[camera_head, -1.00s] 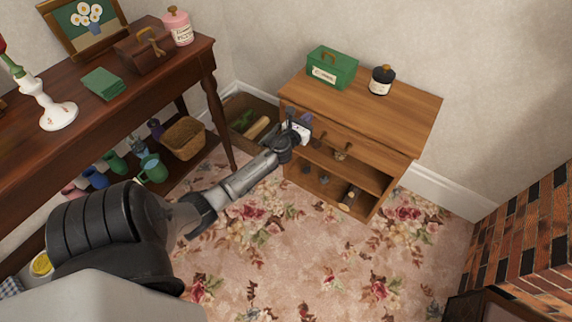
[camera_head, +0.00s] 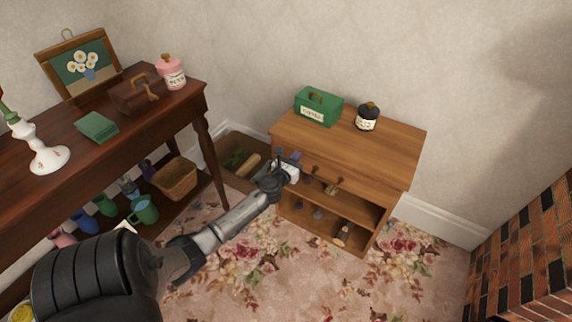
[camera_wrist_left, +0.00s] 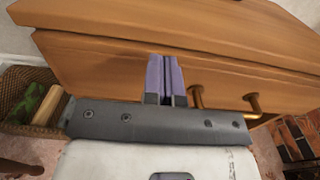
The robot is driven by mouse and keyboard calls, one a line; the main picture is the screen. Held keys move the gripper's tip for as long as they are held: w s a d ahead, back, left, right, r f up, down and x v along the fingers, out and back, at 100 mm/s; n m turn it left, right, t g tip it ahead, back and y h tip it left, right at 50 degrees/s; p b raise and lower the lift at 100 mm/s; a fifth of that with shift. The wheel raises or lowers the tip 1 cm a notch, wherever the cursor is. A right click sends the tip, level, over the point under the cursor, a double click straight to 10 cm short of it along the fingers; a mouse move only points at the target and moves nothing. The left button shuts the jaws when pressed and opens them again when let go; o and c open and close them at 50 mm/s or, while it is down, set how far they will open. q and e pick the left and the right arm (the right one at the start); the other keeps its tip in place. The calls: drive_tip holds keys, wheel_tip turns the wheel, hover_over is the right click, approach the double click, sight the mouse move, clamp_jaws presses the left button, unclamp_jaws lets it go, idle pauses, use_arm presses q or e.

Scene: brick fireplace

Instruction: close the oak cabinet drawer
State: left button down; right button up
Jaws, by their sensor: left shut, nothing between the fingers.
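The oak cabinet (camera_head: 350,143) stands against the wall. Its drawer (camera_head: 365,194) is just under the top, with a brass handle (camera_head: 332,188). The drawer front looks nearly flush with the cabinet; I cannot tell whether a small gap remains. My left gripper (camera_head: 297,158) is at the left part of the drawer front, left of the handle. In the left wrist view its purple fingers (camera_wrist_left: 164,75) are together and empty, against or very near the drawer front (camera_wrist_left: 100,68). The brass handle (camera_wrist_left: 225,99) is right of them there. My right gripper is out of view.
A green tin (camera_head: 318,107) and a dark jar (camera_head: 367,117) stand on the cabinet top. Below the drawer is an open shelf with small items. A dark wood table (camera_head: 150,135) is at left, a wicker basket (camera_head: 174,178) beneath. Brick (camera_head: 530,250) is at right; flowered carpet lies clear in front.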

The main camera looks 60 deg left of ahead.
use_arm(q)
drive_tip(key=p+v, duration=0.2)
drive_tip(key=v, duration=1)
drive_tip(key=shift+s, duration=0.2)
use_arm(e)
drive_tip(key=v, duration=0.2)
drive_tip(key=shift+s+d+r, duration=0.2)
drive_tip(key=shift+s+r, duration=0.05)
use_arm(q)
drive_tip(key=shift+f, duration=0.1)
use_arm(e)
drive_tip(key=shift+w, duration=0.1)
